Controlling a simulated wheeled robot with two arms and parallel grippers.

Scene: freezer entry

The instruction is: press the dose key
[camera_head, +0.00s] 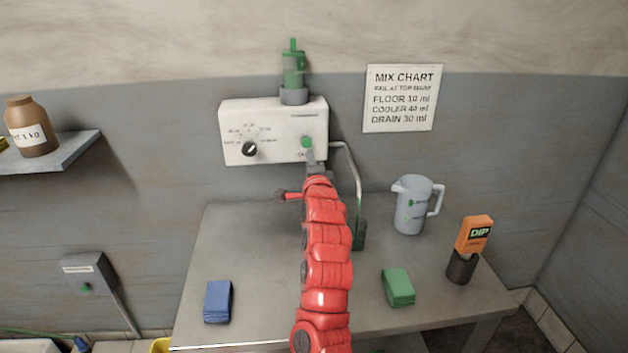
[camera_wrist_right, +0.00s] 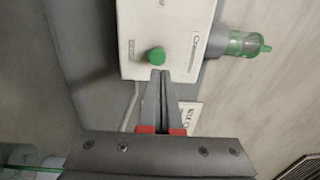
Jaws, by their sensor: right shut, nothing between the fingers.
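The white dosing box (camera_head: 272,122) is fixed to the wall, with a black dial (camera_head: 249,149) on its left. The green dose key (camera_head: 307,142) is a round button at the box's lower right; it also shows in the right wrist view (camera_wrist_right: 156,56). My right gripper (camera_head: 310,158) is shut and empty. Its tips (camera_wrist_right: 160,73) are just below the key in the head view and close to it; I cannot tell whether they touch it. A green bottle (camera_head: 293,70) stands on top of the box. My left gripper is not in view.
Below is a grey table (camera_head: 250,240) with a jug (camera_head: 412,205), a green sponge (camera_head: 398,287), a blue sponge (camera_head: 217,301) and an orange DIP pack (camera_head: 474,235). A bent pipe (camera_head: 355,180) runs down beside my arm. A mix chart (camera_head: 402,98) hangs at right.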

